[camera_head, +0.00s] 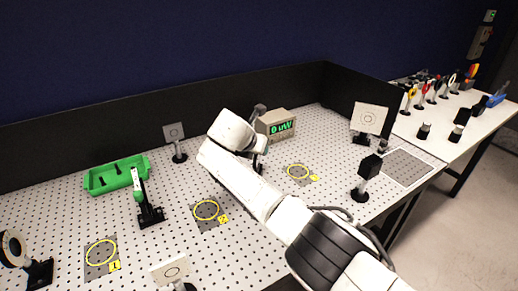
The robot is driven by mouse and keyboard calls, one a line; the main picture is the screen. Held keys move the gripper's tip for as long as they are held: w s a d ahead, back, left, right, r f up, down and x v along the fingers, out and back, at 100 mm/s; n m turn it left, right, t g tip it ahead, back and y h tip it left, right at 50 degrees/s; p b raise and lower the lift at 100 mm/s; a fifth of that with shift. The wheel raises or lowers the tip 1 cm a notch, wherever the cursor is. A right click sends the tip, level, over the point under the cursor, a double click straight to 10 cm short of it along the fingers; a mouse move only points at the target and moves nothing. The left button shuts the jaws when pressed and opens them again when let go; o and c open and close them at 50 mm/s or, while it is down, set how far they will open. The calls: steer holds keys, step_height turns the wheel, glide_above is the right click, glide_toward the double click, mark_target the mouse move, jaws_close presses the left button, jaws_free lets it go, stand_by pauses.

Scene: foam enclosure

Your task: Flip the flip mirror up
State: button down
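My arm reaches across the perforated board to its end near the back middle. My gripper (257,161) is mostly hidden behind the white arm link, so I cannot see its fingers clearly. A small grey part on a post (259,110) shows just above the arm's end, beside the meter. I cannot tell whether it is the flip mirror. A green upright piece on a black base (148,210) stands at the left middle, and I cannot tell whether this is the flip mirror either.
A meter (277,123) reading 0 uW stands behind my arm. A green tray (116,176), a round mounted optic (14,248) and a black block on a post (370,167) are around. Yellow rings mark the board.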

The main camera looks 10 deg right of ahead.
stand_by(0.3)
steer(key=c, duration=1)
jaws_free()
steer(key=shift+a+f, duration=0.1)
steer(key=v, duration=1)
steer(key=shift+s+a+r, duration=0.2)
steer(key=shift+r, duration=0.05)
